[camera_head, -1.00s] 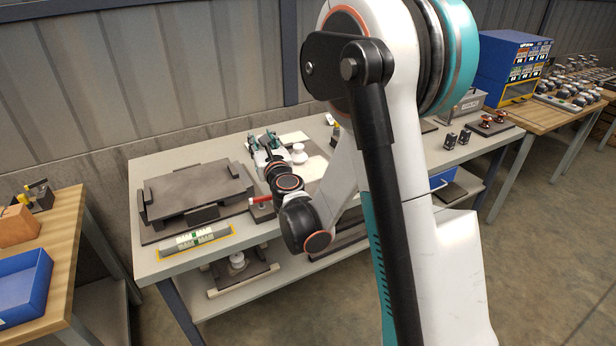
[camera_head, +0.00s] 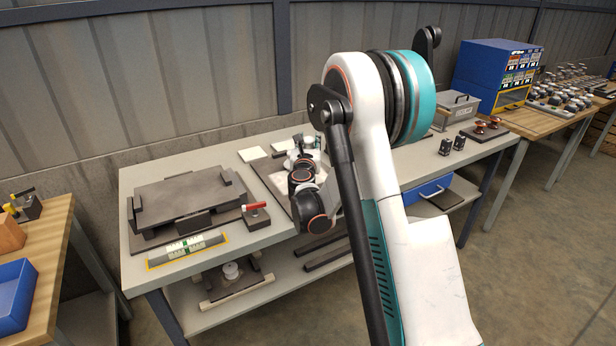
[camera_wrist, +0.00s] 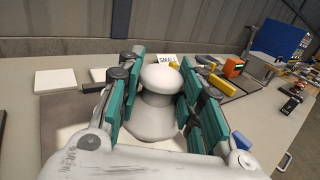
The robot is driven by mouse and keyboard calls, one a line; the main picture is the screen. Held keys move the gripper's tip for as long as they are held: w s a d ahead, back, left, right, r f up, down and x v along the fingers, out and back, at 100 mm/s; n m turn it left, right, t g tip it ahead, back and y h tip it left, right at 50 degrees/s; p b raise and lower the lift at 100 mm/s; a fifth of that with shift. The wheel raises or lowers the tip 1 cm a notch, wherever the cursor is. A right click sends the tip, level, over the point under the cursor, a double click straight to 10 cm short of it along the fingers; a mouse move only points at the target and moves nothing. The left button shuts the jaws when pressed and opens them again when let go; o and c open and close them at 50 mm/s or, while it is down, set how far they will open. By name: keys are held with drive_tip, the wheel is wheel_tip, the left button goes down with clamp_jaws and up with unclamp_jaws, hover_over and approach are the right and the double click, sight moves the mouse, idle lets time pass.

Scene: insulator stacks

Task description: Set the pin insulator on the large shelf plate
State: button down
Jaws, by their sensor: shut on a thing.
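My gripper (camera_wrist: 160,105) is shut on a white, round-capped pin insulator (camera_wrist: 158,118), upright between its teal finger pads. In the head view my gripper (camera_head: 304,146) is over the middle of the table, and my arm largely hides the insulator there. I cannot tell whether the insulator's base touches the surface below. A label reading SMALL (camera_wrist: 168,60) stands behind it in the wrist view. I cannot tell which plate is the large one.
A large dark raised platform (camera_head: 185,196) fills the table's left end, with a red-handled block (camera_head: 256,214) beside it. White tiles (camera_wrist: 62,79) lie at the back.

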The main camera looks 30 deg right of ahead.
wheel_tip(320, 180, down, 11)
drive_tip(key=b, duration=0.3)
drive_tip(key=shift+r, duration=0.25)
drive_tip(key=c, duration=1.1)
unclamp_jaws()
